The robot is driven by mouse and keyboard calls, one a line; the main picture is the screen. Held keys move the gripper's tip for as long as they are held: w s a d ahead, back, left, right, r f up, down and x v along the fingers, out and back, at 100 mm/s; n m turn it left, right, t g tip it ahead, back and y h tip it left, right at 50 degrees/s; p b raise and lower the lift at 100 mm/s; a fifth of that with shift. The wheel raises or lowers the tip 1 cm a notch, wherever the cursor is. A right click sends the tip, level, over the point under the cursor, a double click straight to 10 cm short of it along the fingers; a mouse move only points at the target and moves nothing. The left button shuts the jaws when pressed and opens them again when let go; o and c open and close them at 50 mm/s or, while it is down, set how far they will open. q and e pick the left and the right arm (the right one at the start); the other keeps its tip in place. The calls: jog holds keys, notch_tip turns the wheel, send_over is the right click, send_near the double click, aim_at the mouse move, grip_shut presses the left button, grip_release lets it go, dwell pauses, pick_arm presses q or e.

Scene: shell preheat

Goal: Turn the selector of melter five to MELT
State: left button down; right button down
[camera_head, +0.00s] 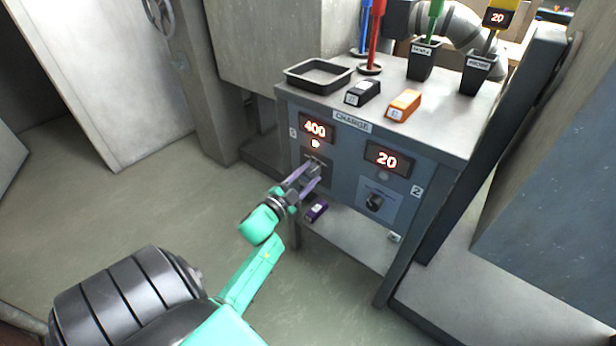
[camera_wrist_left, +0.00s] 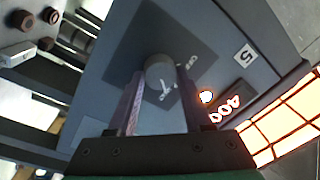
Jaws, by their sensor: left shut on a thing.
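The melter five panel has a red display (camera_head: 315,128) reading 400 and a lit lamp (camera_head: 315,143) under it. A "5" label (camera_wrist_left: 244,55) shows beside it in the left wrist view. My left gripper (camera_head: 311,176) is shut on this panel's selector knob (camera_wrist_left: 161,72), one finger on each side. The knob is round and grey with a pale mark on its face. My fingers hide part of the lettering around it, so its setting cannot be read surely. My right gripper is not in view.
To the right is a second panel with a display (camera_head: 388,159) reading 20, a dark knob (camera_head: 374,202) and a "2" label. The cabinet top (camera_head: 440,125) holds a black tray (camera_head: 318,76), black and orange blocks and tool holders. Open floor is at left.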

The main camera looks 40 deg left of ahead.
pick_arm(q)
jog(key=shift+f+m, duration=0.1)
jog(key=shift+m, duration=0.7)
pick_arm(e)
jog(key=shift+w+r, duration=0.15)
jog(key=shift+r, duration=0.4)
pick_arm(q)
jog(key=shift+c, duration=1.6)
grip_release()
jog(key=shift+s, duration=0.55)
jog(key=s+f+p, duration=0.1)
jog(key=s, duration=1.2)
jog(key=shift+s+d+p, duration=0.15)
jog(key=shift+s+p, duration=0.1)
jog(key=shift+p, duration=0.15)
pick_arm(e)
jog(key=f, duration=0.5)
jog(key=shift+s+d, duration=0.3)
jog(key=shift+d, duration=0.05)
